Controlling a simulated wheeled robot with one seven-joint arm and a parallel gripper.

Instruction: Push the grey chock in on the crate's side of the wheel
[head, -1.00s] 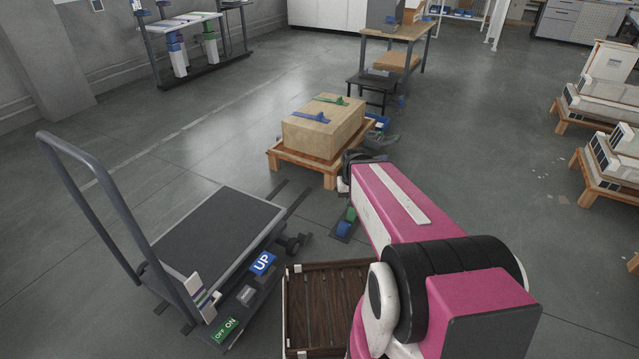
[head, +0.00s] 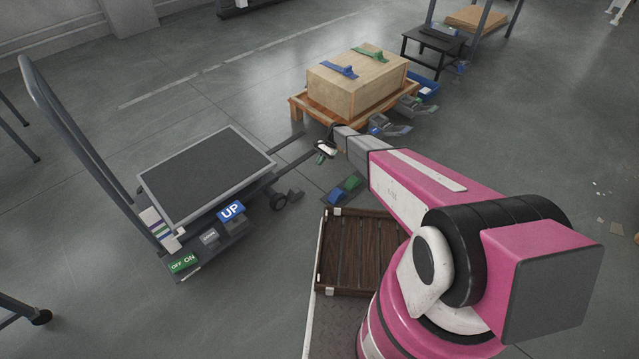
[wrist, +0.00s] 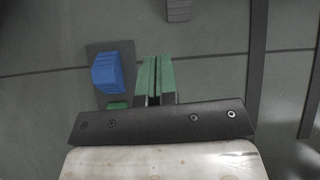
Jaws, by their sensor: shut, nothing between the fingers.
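The lift cart's wheel (head: 279,202) is on the floor at the cart's near right corner. The grey chock (head: 296,194) lies just right of the wheel, on the crate's side; I cannot tell whether they touch. A grey ribbed block at the top of the wrist view (wrist: 178,10) looks like the same chock. The wooden crate (head: 345,92) rests on a low wooden stand beyond. My gripper (head: 322,153) hangs between the cart and the crate, above and beyond the chock. In the wrist view its green-tipped fingers (wrist: 158,78) are shut and empty, apart from the chock.
A dark plate with a blue and a green block (head: 345,189) lies on the floor right of the chock. The cart's control panel with an UP sign (head: 231,210) is at its near side. A slatted brown tray (head: 350,250) is nearby.

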